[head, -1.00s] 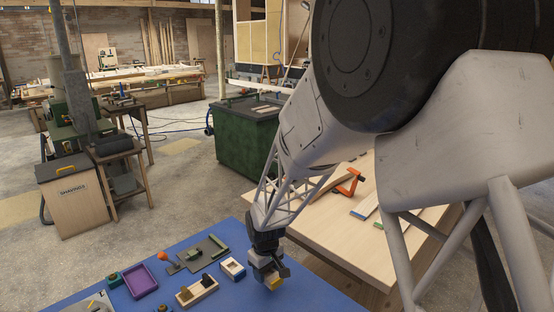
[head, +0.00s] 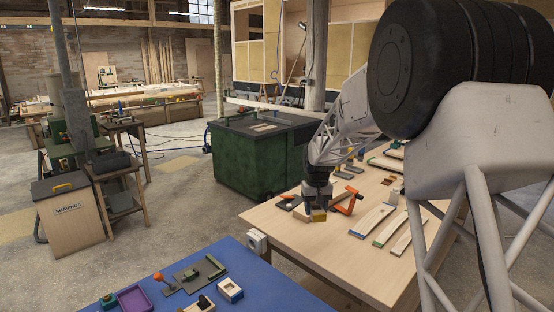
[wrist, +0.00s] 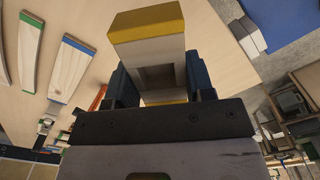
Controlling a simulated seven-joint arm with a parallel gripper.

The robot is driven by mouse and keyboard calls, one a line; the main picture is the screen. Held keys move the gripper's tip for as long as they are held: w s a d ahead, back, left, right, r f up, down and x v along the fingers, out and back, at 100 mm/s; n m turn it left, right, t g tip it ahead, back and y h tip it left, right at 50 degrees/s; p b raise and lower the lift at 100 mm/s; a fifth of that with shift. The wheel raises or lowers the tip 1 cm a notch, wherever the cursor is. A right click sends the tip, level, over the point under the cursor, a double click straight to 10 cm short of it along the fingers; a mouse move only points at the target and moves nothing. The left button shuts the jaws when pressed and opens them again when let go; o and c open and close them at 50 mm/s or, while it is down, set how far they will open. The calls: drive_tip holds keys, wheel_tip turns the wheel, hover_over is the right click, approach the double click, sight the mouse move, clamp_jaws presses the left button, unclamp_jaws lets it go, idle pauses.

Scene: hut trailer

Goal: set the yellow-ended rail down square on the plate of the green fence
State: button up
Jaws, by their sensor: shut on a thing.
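The yellow-ended rail (wrist: 146,45) is a pale block with yellow ends and a rectangular opening, large in the wrist view. My gripper (wrist: 163,82) is shut on it, with a dark finger on each side. In the head view my gripper (head: 318,198) holds the rail (head: 318,215) over the near left part of the wooden table. The arm hides part of that table. The green fence (head: 216,266) is a green bar on a dark grey plate (head: 184,285) on the blue table, left of and nearer than my gripper. A small green block also stands on the plate.
The wooden table (head: 282,235) has orange clamps (head: 350,201), colour-ended planks (head: 371,220) and small dark plates beside my gripper.

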drive_tip(key=w+d+r+m, duration=0.1)
drive_tip(key=w+d+r, duration=0.2)
drive_tip(key=d+r, duration=0.1)
drive_tip(key=shift+d, duration=0.5)
drive_tip(key=shift+a+f, duration=0.1)
drive_tip(key=shift+a, duration=0.05)
drive_tip(key=s+a+f+n, duration=0.1)
drive_tip(key=s+a+f, duration=0.3)
drive_tip(key=s+a, duration=0.55)
drive_tip(key=s+a+f+n, duration=0.2)
drive_tip(key=s+a+f, duration=0.2)
drive_tip(key=a, duration=1)
drive_tip(key=s+a+f+n, duration=0.1)
drive_tip(key=s+a+f, duration=0.4)
drive_tip(key=a, duration=0.7)
drive_tip(key=s+a+f+n, duration=0.1)
drive_tip(key=s+a+f, duration=0.2)
drive_tip(key=s, duration=0.8)
drive_tip(key=s+a+f+n, duration=0.2)
drive_tip(key=s+a, duration=0.5)
drive_tip(key=s, duration=0.4)
drive_tip(key=s+a+f+n, duration=0.1)
drive_tip(key=s+a+f, duration=0.3)
drive_tip(key=s, duration=0.8)
drive_tip(key=shift+a+f, duration=0.1)
drive_tip(key=shift+a, duration=0.4)
drive_tip(key=shift+s+f+n, duration=0.2)
drive_tip(key=shift+s+n, duration=0.1)
drive_tip(key=shift+s, duration=0.3)
